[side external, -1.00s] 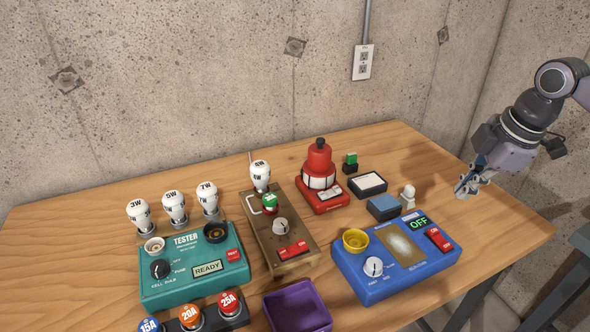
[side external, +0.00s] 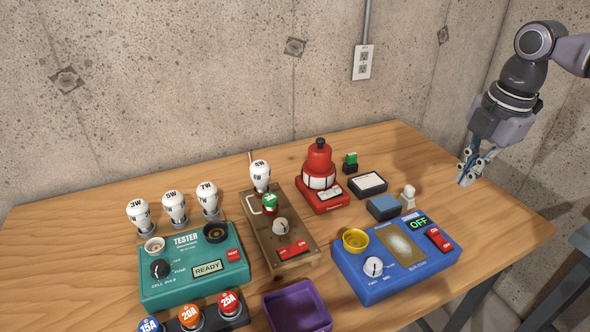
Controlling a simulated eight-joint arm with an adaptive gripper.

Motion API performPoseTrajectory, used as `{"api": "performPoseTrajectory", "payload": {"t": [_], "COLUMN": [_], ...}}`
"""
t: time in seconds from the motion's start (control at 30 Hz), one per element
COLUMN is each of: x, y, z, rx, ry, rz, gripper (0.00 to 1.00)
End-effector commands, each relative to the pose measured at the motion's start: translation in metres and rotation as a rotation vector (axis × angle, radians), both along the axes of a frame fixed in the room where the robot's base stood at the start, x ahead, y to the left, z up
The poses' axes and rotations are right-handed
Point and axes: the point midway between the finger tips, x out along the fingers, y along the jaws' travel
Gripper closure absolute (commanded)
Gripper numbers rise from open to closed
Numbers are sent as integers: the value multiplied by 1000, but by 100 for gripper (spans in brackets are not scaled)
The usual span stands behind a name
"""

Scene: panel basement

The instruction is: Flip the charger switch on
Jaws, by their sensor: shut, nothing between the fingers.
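A blue box (side external: 383,287) stands at the front right of the table in the side external view. It carries a dark display (side external: 418,223) reading OFF in green, a red switch (side external: 440,239), a white knob (side external: 373,267), a yellow round socket (side external: 355,240) and a tan panel. I take it for the charger, but its label is too small to read. My gripper (side external: 463,182) is shut and empty, pointing down above the right part of the table. It is behind and to the right of the blue box, apart from it.
A small white-topped piece (side external: 408,196) and a blue-grey block (side external: 383,207) stand behind the blue box. A red lamp unit (side external: 320,178), wooden box (side external: 262,232), teal tester (side external: 165,291) and purple tray (side external: 278,318) lie leftward. The table's right end is clear.

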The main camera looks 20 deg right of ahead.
Motion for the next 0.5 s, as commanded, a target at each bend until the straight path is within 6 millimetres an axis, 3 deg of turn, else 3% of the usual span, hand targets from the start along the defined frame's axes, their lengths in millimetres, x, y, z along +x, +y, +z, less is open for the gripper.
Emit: {"api": "performPoseTrajectory", "payload": {"t": [0.5], "x": [10], "y": [0], "z": [-69], "rx": [0], "ry": [0], "rz": [-1], "gripper": [100]}}
